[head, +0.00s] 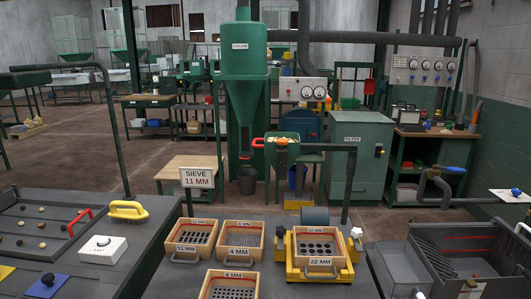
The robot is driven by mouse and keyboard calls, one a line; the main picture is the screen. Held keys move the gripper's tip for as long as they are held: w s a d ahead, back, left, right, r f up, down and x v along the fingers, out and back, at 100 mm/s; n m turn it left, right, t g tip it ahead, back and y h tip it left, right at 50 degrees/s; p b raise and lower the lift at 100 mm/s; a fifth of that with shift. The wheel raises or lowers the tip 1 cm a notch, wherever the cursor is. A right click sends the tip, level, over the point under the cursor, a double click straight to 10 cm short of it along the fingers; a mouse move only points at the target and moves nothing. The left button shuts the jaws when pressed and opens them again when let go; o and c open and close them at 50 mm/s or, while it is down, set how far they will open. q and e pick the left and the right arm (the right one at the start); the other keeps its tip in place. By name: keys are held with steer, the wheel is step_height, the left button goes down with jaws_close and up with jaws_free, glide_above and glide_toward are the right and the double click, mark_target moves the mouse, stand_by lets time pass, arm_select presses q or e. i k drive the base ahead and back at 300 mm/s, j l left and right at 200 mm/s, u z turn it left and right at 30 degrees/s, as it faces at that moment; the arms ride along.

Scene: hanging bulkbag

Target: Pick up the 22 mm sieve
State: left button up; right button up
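The 22 mm sieve (318,263) is a square wooden tray with large round holes and a "22 MM" label on its front. It sits upright in a yellow frame (291,272) on the table, right of the other sieves. A handle shows below its label. Neither of my grippers is in view.
Sieves of similar build stand to the left: one that seems labelled 11 mm (173,249), a 4 mm sieve (222,252) and an 8 mm sieve (231,275). A "SIEVE 11 MM" sign (197,178) stands behind them. A dark grey bin (425,262) is at the right.

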mark_target(316, 249)
steer(key=i+l+u, duration=0.15)
steer(key=l+u, duration=0.3)
steer(key=i+l+u, duration=0.1)
steer(key=l+u, duration=0.2)
steer(key=u, duration=0.2)
